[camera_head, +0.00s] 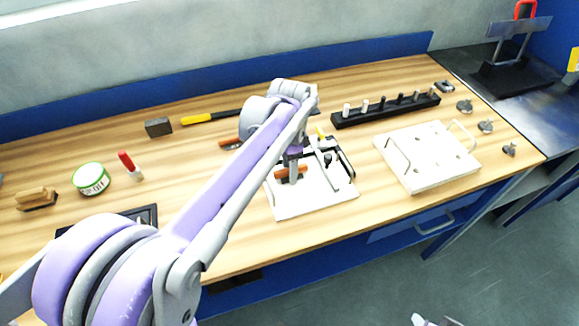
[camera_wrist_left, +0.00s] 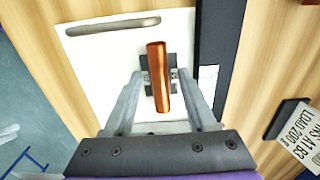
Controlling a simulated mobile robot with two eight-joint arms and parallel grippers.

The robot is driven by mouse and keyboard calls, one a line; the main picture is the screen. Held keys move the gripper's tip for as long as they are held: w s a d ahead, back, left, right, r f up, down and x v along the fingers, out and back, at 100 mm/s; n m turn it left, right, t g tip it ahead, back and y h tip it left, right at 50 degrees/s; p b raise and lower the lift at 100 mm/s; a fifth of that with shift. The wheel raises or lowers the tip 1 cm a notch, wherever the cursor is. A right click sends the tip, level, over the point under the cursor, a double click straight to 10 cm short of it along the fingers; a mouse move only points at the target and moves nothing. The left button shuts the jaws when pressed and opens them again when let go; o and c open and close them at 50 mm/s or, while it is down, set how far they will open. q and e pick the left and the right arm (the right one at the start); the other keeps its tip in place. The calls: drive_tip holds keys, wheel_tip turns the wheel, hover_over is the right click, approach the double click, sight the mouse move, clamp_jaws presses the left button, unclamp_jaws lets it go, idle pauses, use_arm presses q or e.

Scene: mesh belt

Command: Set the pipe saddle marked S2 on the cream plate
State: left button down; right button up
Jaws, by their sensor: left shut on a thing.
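My left gripper (camera_head: 293,158) is over a flat cream plate (camera_head: 315,203) in the middle of the bench. In the left wrist view its fingers (camera_wrist_left: 160,78) are shut on a dark grey saddle (camera_wrist_left: 172,62) carrying a copper pipe piece (camera_wrist_left: 158,65). The copper piece also shows in the head view (camera_head: 287,173). The cream plate (camera_wrist_left: 100,65) lies behind the saddle in the wrist view; I cannot tell whether they touch. No S2 mark is readable. A grey part at the bottom edge looks like my right gripper (camera_head: 436,321), mostly cut off.
A thick cream board (camera_head: 440,178) with holes and wire handles lies to the right. A black rack (camera_head: 385,110) with several pegs stands behind. A black tray edge (camera_wrist_left: 220,50) borders the plate. A lettered block (camera_wrist_left: 295,128) lies nearby. A green-rimmed tin (camera_head: 91,178) is at left.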

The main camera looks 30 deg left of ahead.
use_arm(q)
drive_tip(key=c, duration=0.5)
unclamp_jaws()
wheel_tip(320, 180, up, 12)
drive_tip(key=p, duration=0.1)
drive_tip(key=shift+r, duration=0.1)
